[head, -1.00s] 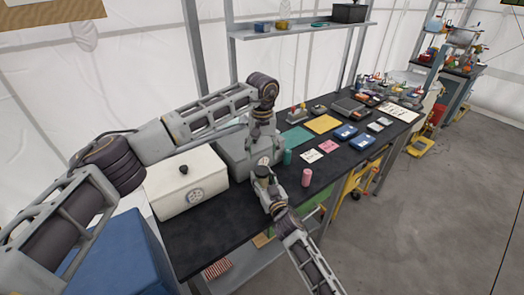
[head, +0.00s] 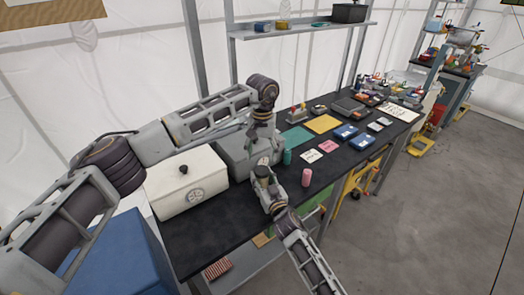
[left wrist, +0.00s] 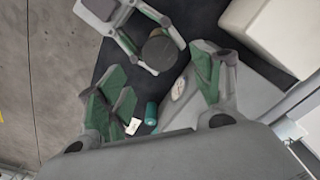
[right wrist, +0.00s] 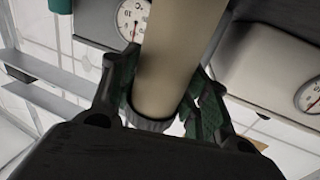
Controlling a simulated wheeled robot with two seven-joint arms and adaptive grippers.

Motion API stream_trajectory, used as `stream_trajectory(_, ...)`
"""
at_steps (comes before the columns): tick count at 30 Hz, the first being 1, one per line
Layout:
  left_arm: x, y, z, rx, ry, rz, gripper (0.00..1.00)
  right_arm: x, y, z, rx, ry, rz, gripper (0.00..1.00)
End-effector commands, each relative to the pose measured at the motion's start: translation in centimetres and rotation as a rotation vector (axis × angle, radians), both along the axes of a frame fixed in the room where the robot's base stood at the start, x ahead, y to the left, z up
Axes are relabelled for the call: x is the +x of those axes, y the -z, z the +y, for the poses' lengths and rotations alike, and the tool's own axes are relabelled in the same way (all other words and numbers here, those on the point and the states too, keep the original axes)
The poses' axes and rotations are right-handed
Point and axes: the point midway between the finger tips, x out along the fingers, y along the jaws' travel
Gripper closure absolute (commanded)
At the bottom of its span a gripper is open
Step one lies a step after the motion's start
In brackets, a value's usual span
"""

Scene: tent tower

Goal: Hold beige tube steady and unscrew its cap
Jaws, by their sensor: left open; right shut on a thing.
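The beige tube (right wrist: 180,55) stands roughly upright between the fingers of my right gripper (right wrist: 165,90), which is shut on it. Its dark round cap (left wrist: 159,50) shows from above in the left wrist view, and in the head view the cap (head: 261,171) sits just above my right gripper (head: 268,186). My left gripper (left wrist: 158,82) is open and empty. In the head view my left gripper (head: 262,145) points down above the cap, apart from it. The cap lies between and slightly beyond its spread fingers in the left wrist view.
A cream box with a dial (head: 187,185) and a grey box (head: 236,152) stand close on the black table (head: 215,235). A teal tube (head: 287,157) and a pink tube (head: 306,177) stand near my grippers. Cards and small boxes lie farther right.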

Motion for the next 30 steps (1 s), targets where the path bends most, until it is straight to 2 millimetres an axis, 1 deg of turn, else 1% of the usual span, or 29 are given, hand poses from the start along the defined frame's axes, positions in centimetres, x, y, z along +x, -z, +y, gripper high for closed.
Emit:
stream_trajectory(5,0.0,1.4,0.0,-0.001,0.0,0.002,0.34,0.0,0.0,0.0,0.0,0.0,0.0,1.0)
stream_trajectory(18,0.0,6.3,0.0,0.0,-0.001,0.002,0.34,0.0,0.0,0.0,0.0,0.0,0.0,1.0)
stream_trajectory(24,0.0,7.3,0.0,0.0,-0.001,0.001,0.34,0.0,0.0,0.0,0.0,0.0,0.0,1.0)
stream_trajectory(30,0.0,7.5,0.0,0.0,0.0,0.001,0.34,0.0,0.0,0.0,0.0,0.0,0.0,1.0)
